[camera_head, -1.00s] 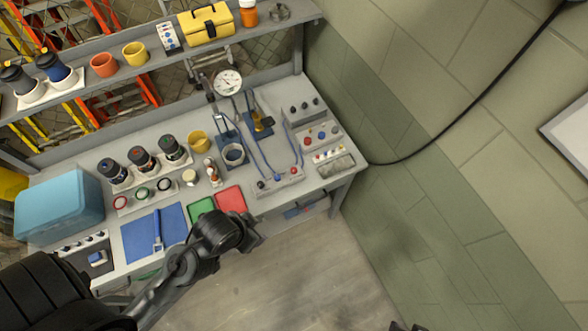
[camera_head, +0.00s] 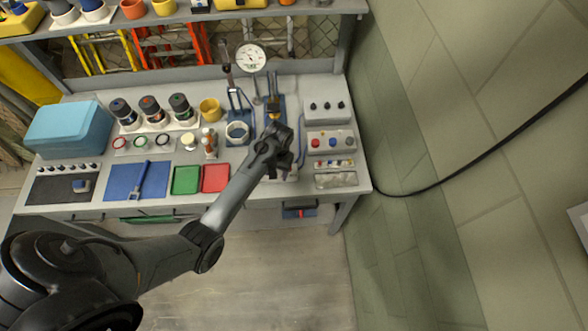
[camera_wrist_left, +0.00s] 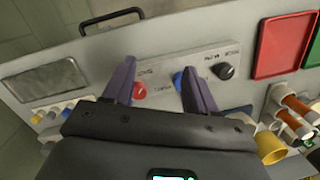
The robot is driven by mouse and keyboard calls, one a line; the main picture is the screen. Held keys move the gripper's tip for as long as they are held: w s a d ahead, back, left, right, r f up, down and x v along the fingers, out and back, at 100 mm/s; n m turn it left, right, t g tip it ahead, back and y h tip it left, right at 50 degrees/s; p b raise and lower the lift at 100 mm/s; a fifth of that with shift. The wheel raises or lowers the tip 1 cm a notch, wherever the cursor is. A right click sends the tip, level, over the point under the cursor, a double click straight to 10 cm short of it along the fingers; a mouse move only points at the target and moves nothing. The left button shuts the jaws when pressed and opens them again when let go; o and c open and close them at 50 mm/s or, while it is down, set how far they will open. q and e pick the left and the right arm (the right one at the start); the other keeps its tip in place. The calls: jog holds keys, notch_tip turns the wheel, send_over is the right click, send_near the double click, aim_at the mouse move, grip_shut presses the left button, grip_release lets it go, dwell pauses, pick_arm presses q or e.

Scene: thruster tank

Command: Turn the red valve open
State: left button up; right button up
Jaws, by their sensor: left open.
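A red valve knob (camera_wrist_left: 139,90) sits on a grey panel (camera_wrist_left: 205,85) in the left wrist view. A blue knob (camera_wrist_left: 178,80) and a black knob (camera_wrist_left: 226,71) share that panel. My left gripper (camera_wrist_left: 159,66) is open and empty, its two fingers spread. The red knob lies between the fingers in the picture, closer to the left one; I cannot tell how far beneath them it is. My right gripper is not in view.
The red tray (camera_head: 216,178) and green tray (camera_head: 186,180) lie left of the gripper on the bench. A box with red and blue knobs (camera_head: 333,143) stands to its right. A black cable (camera_head: 440,186) hangs along the wall.

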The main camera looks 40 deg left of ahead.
pick_arm(q)
jog(key=w+r+t, duration=0.2)
jog(key=w+r, duration=0.3)
jog(key=w, duration=0.2)
jog(key=f, duration=0.5)
jog(key=f+b, duration=0.1)
jog(key=f, duration=0.4)
jog(key=shift+s+a+f, duration=0.2)
jog(key=shift+f, duration=0.05)
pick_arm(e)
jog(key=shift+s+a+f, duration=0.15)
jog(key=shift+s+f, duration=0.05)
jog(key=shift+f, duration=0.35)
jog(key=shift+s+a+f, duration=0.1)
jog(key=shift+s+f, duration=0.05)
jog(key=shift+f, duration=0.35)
pick_arm(q)
jog(key=shift+c, duration=0.3)
jog(key=c, duration=1)
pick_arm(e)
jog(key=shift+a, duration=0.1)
